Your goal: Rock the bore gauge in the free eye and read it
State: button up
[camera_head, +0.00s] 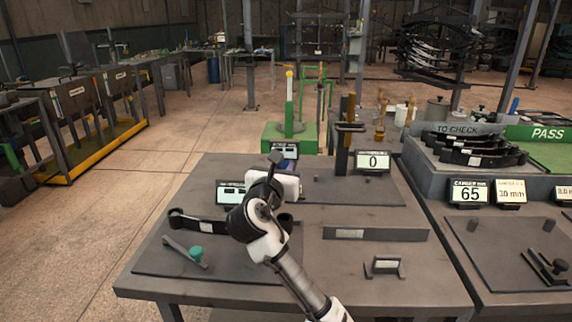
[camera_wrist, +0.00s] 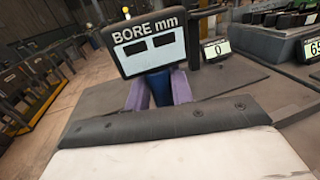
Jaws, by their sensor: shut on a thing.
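My gripper (camera_wrist: 160,92) is shut on the bore gauge, whose blue body (camera_wrist: 159,85) shows between the two fingers in the wrist view.
A bar with a green knob (camera_head: 195,253) lies at the front left. A screen (camera_head: 230,193) stands partly behind my arm. A display reading 0 (camera_head: 373,162) stands at the back right. A small cradle (camera_head: 385,266) sits at the front right. The right bench holds dark springs (camera_head: 470,150).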

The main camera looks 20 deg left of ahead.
jog(key=shift+f+b, duration=1.7)
jog(key=shift+f, duration=0.7)
jog(key=shift+s+f, duration=0.15)
jog(key=shift+f, duration=0.05)
jog(key=shift+f+b, duration=0.9)
jog(key=shift+f, duration=0.6)
dwell(1.3)
jog(key=shift+s+d+t+b, duration=0.1)
jog(key=shift+s+t+b, duration=0.25)
jog(key=shift+b, duration=0.7)
dwell(0.4)
jog(key=shift+w+p, duration=0.15)
jog(key=shift+p, duration=0.35)
dwell(0.7)
